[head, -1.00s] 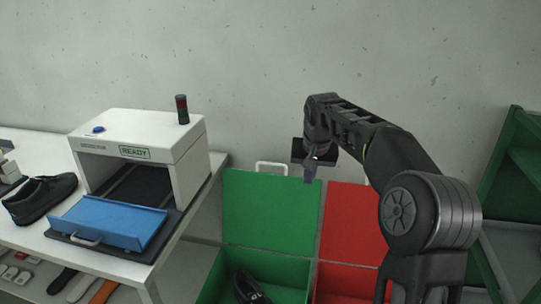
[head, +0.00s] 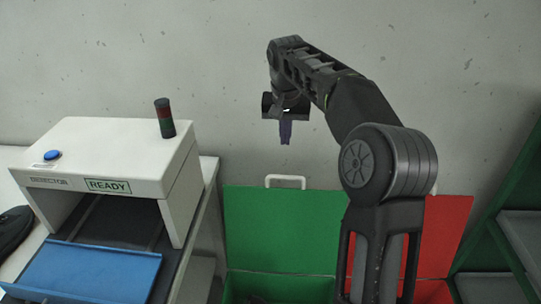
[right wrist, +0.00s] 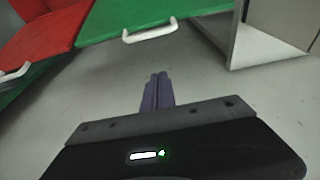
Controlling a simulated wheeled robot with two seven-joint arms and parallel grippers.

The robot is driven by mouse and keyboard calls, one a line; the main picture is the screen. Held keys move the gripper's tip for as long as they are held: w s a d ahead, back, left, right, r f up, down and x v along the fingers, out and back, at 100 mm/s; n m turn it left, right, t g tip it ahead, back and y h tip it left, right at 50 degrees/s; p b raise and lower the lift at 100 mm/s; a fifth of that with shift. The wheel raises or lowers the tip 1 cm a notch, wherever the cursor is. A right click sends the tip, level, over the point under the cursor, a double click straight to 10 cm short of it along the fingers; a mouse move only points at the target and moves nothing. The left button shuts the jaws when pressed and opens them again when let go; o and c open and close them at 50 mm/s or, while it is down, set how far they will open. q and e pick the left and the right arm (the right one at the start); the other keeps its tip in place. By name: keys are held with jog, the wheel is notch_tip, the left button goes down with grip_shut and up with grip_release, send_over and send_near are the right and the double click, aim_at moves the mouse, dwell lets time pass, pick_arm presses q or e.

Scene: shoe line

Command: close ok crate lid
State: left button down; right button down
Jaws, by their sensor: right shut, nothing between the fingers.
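The green crate's lid (head: 280,228) stands open and upright, with a white handle (head: 285,181) on its top edge. Only the top of the green crate (head: 278,287) below it shows, at the bottom of the head view. My right gripper (head: 285,142) is shut and empty, pointing down above the lid handle and apart from it. In the right wrist view, the shut fingers (right wrist: 158,88) point toward the floor, with the green lid (right wrist: 150,17) and its white handle (right wrist: 149,34) beyond them. My left gripper is not in view.
A red crate lid (head: 445,235) stands open to the right of the green one, partly behind my right arm. A white detector (head: 115,165) with a blue tray (head: 85,272) stands on the table at left. A green rack (head: 500,240) is at far right.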

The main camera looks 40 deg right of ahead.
notch_tip(320, 180, down, 9)
jog(key=s+p, duration=0.1)
jog(key=p, duration=0.1)
jog(key=shift+s+a, duration=0.25)
jog(key=shift+a, duration=0.2)
dwell(0.4)
jog(key=shift+f, duration=0.1)
